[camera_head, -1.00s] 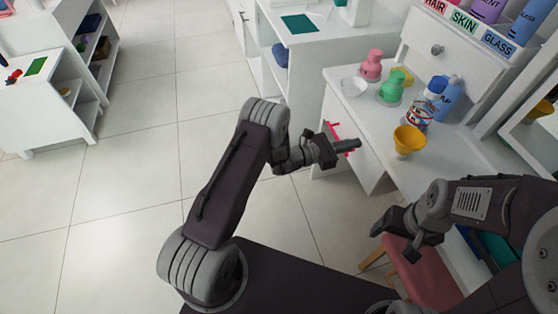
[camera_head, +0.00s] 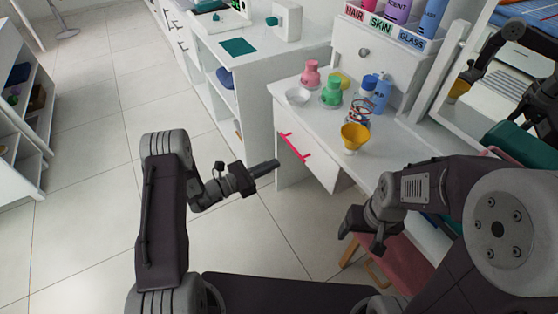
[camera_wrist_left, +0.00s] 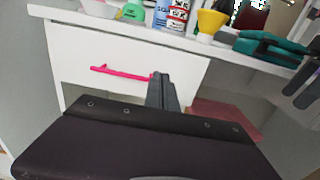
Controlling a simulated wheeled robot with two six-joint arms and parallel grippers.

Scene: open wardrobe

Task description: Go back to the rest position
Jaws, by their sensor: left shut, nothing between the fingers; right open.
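My left gripper (camera_head: 265,168) is shut and empty, held in the air in front of the white vanity desk. Its closed fingers also show in the left wrist view (camera_wrist_left: 163,92), in front of the desk's drawer. The drawer (camera_head: 305,155) is shut or nearly so and has a pink handle (camera_head: 293,145). The left fingers appear apart from that handle. My right gripper (camera_head: 360,228) is open and empty, low in front of the desk and above the pink stool (camera_head: 385,262).
On the desk stand a yellow cup (camera_head: 354,137), a pink bottle (camera_head: 310,74), a green bottle (camera_head: 331,92), a white bowl (camera_head: 297,97) and blue-capped bottles. A mirror stands at right. A white cabinet (camera_head: 255,60) stands behind. The tiled floor (camera_head: 90,150) at left is clear.

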